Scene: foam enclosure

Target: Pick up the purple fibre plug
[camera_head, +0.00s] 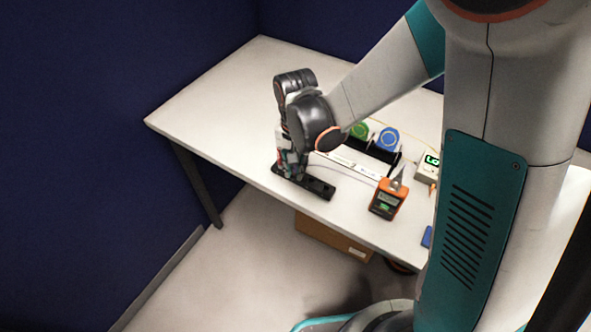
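My gripper (291,170) points down over the left end of a small black tray (320,189) near the front edge of the white table. Its fingers are small and dark in this view, and I cannot tell whether they are open or shut. Small coloured bits show around the fingertips, too small to make out. I cannot pick out the purple fibre plug; it may be hidden by my gripper or too small to see.
The white table (215,95) is clear at left. Right of the black tray stands an orange handheld meter (388,200). Behind are a green reel (358,130), a blue reel (387,139) and a device with a lit green display (428,165). A cardboard box (335,236) sits below.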

